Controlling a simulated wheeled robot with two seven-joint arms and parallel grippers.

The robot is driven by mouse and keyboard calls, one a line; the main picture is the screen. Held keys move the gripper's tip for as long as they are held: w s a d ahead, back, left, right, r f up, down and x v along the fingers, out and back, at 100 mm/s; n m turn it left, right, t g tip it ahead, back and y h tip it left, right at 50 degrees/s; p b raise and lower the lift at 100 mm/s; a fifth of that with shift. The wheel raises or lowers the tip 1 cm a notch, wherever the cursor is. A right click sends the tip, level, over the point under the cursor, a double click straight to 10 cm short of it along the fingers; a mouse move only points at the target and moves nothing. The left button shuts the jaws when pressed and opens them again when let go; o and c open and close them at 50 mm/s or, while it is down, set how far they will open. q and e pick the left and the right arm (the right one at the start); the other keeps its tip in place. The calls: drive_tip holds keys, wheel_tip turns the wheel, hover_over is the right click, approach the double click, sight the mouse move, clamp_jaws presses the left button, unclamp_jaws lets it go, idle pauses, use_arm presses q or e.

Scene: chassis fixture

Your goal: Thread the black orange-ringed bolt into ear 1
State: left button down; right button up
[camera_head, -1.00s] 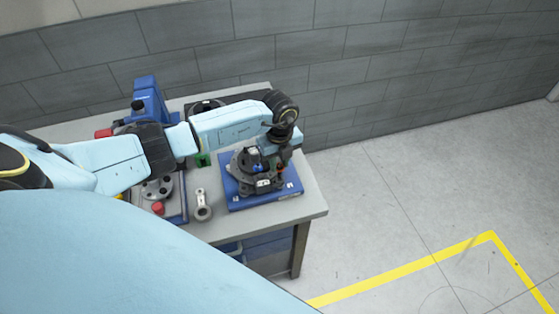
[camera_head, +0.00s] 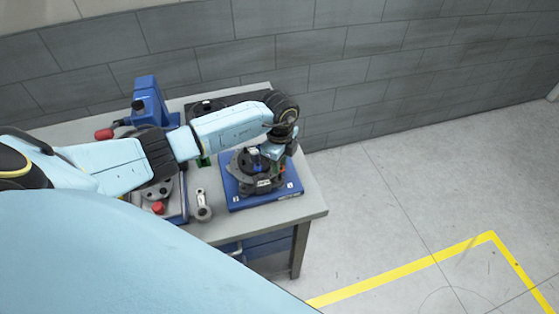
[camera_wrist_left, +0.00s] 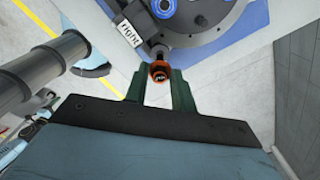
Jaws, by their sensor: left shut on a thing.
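My left gripper (camera_wrist_left: 158,80) is shut on the black orange-ringed bolt (camera_wrist_left: 158,71), with its green fingers on either side of the orange ring. In the left wrist view, the bolt's head faces the camera. A small grey ear (camera_wrist_left: 160,49) at the rim of the dark round chassis (camera_wrist_left: 210,32) lies right behind the bolt. I cannot tell whether the bolt is inside the ear, or which ear number it is. In the head view, the chassis (camera_head: 244,160) sits on a blue base plate (camera_head: 236,202), and my left wrist is over its right side. The right gripper is out of view.
A "right" label (camera_wrist_left: 128,33) is beside the ear. On the grey table (camera_head: 312,207), a metal link part (camera_head: 203,211) lies left of the base plate. A blue machine (camera_head: 149,100) with a red handle stands at the back left. The floor to the right is clear.

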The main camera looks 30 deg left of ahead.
use_arm(q)
drive_tip(key=shift+n, duration=1.7)
drive_tip(key=n, duration=0.3)
drive_tip(key=shift+n, duration=0.3)
drive_tip(key=n, duration=0.3)
